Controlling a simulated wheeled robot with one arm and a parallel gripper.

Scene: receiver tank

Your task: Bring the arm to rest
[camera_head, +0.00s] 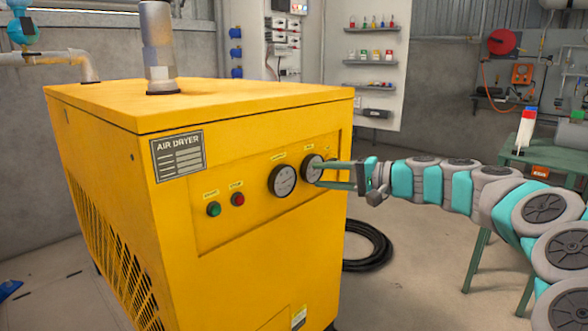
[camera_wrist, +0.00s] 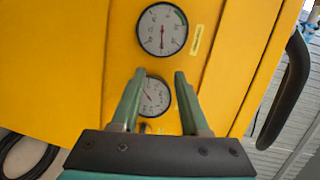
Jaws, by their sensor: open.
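My arm (camera_head: 462,186) reaches in from the right in the head view. My gripper (camera_head: 318,174) is at the front panel of the yellow air dryer (camera_head: 240,258), by the right-hand gauge (camera_head: 311,167). In the wrist view my gripper (camera_wrist: 157,82) has its two green fingers spread apart, with nothing held between them. One round gauge (camera_wrist: 154,98) shows between the fingers, and another gauge (camera_wrist: 162,30) shows beyond the fingertips. I cannot tell whether the fingertips touch the panel.
The dryer panel also has a left gauge (camera_head: 283,180), a green button (camera_head: 214,209) and a red button (camera_head: 238,199). A black hose coil (camera_head: 368,246) lies on the floor behind the dryer. A green table (camera_head: 545,158) stands at the right, near my arm.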

